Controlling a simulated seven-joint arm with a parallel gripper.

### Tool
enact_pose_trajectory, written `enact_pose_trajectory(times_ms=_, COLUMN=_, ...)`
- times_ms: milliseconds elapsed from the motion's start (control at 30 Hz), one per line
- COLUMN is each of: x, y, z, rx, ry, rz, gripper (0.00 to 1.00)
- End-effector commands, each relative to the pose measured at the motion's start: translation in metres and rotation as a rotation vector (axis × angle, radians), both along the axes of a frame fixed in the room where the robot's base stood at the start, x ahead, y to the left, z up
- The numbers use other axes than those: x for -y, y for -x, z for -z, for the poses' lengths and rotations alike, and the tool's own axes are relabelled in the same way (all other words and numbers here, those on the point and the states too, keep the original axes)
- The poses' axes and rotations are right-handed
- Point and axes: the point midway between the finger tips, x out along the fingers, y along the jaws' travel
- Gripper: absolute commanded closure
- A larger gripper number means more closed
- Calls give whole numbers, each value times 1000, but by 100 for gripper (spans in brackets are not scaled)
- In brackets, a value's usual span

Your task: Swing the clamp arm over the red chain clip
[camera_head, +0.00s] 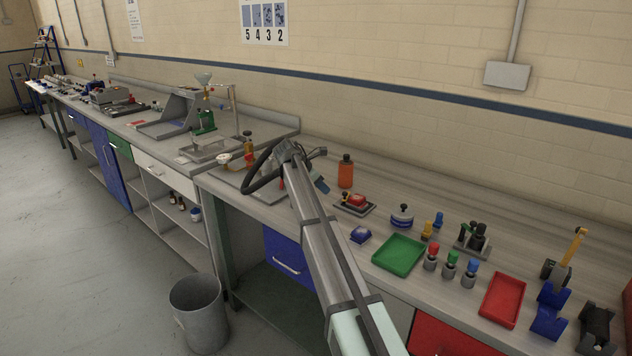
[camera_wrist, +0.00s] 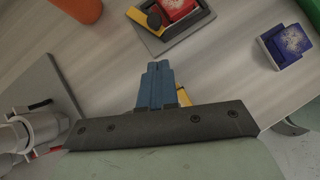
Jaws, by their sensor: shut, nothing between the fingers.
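The red chain clip (camera_head: 357,199) sits on a small grey base plate (camera_head: 343,206) on the bench. In the wrist view the red clip (camera_wrist: 178,8) is at the top edge, partly cut off. A yellow clamp arm (camera_wrist: 143,13) with a black knob (camera_wrist: 153,20) lies along the clip's left side on the same plate, beside the clip rather than across it. My gripper (camera_head: 322,186) is left of the plate in the head view. In the wrist view its blue fingers (camera_wrist: 157,66) are shut and empty, pointing toward the plate with a gap of bare bench between.
An orange bottle (camera_head: 346,172) stands behind the plate. A blue block (camera_head: 360,235) lies in front of it. A green tray (camera_head: 399,256) and several colour-topped pieces stand to the right. A grey panel (camera_wrist: 45,90) is left of my fingers.

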Motion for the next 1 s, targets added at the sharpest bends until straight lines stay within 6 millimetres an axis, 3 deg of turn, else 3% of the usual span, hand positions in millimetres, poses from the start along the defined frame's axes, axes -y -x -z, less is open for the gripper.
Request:
enact_pose_trajectory(times_ms=133, x=16, y=-6, z=21, rx=0, ry=0, rz=1, gripper=100)
enact_pose_trajectory(times_ms=400, x=44, y=-17, z=26, rx=1, ry=0, rz=1, gripper=100)
enact_pose_trajectory(times_ms=1000, x=54, y=-17, z=27, rx=0, ry=0, rz=1, gripper=100)
